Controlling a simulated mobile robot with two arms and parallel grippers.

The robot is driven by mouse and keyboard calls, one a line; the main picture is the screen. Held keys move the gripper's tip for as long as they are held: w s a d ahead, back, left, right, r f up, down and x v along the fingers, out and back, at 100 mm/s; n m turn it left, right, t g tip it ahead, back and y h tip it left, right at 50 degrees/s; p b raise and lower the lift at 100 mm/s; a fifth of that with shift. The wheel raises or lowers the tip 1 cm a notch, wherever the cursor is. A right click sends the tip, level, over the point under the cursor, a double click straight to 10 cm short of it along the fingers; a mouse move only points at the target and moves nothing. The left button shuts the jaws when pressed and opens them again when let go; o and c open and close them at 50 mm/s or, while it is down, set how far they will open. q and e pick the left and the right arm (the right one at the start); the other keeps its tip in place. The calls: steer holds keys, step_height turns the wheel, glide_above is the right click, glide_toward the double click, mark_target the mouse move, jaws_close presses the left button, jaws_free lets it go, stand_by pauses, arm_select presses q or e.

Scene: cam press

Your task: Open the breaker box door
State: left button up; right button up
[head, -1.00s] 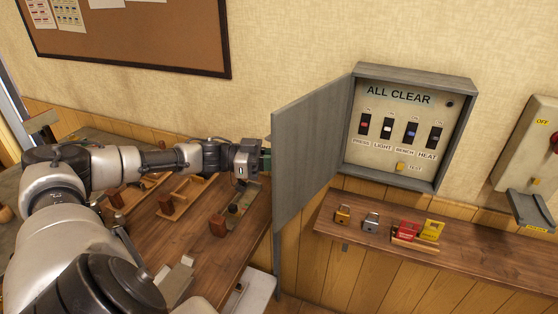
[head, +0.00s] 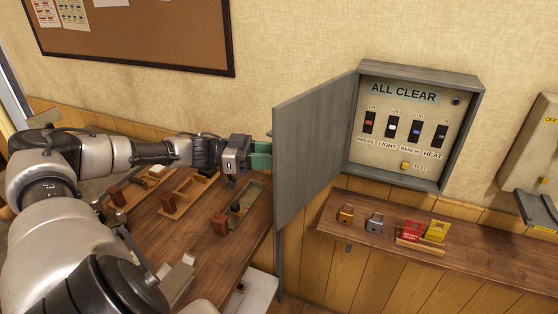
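The breaker box (head: 442,187) is on the wall at the right, with its grey door (head: 310,145) swung wide open to the left. Inside, the panel shows an ALL CLEAR label, a row of several switches marked PRESS, LIGHT, BENCH and HEAT, and a yellow TEST button (head: 405,166). My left gripper (head: 262,156), with green fingers, is just left of the door's free edge. Its fingertips are at or partly behind the door edge, so I cannot tell whether they touch it or how far apart they are. My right gripper is not in view.
A wooden bench (head: 205,255) with trays lies under my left arm.

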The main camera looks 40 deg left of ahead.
arm_select(q)
steer(key=b+v, duration=0.2)
steer(key=v, duration=0.5)
stand_by(0.5)
